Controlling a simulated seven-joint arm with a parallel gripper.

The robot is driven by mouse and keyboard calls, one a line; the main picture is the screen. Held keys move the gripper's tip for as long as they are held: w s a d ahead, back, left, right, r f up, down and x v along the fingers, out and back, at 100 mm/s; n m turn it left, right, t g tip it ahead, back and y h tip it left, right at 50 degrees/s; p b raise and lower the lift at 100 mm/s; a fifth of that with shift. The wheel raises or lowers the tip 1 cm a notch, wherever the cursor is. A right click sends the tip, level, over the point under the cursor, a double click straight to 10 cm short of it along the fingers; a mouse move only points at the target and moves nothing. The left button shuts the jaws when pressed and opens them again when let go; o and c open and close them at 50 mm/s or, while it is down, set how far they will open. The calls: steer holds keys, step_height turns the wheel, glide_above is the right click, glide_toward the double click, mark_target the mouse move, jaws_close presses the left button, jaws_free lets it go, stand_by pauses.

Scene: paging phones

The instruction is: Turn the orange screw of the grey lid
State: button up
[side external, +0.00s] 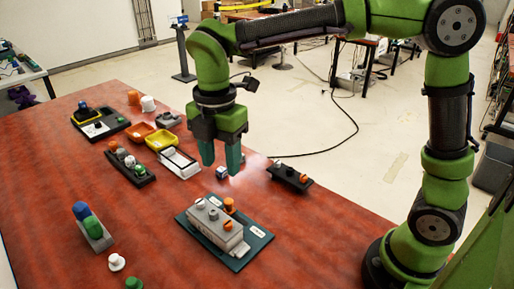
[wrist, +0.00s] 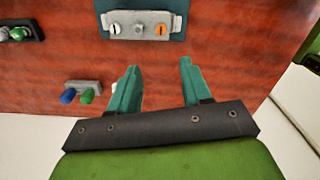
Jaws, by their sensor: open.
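The grey lid (side external: 208,222) sits on a dark teal board (side external: 262,243) at the front middle of the table. My gripper (side external: 221,165) is open and empty, fingers pointing down, above the table and beyond the lid in the side view. In the wrist view my gripper (wrist: 159,67) shows both fingers apart, touching nothing.
An orange cylinder (side external: 229,205) stands by the lid. A black block with knobs (side external: 290,178) lies to the right. A grey block with blue and green cylinders (side external: 92,228) stands left. Several coloured trays and blocks fill the back left. Bare table lies left of the board.

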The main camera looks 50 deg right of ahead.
mark_target(228, 223)
step_height(228, 223, down, 17)
steer(key=shift+r, duration=0.1)
stand_by(0.4)
jaws_close()
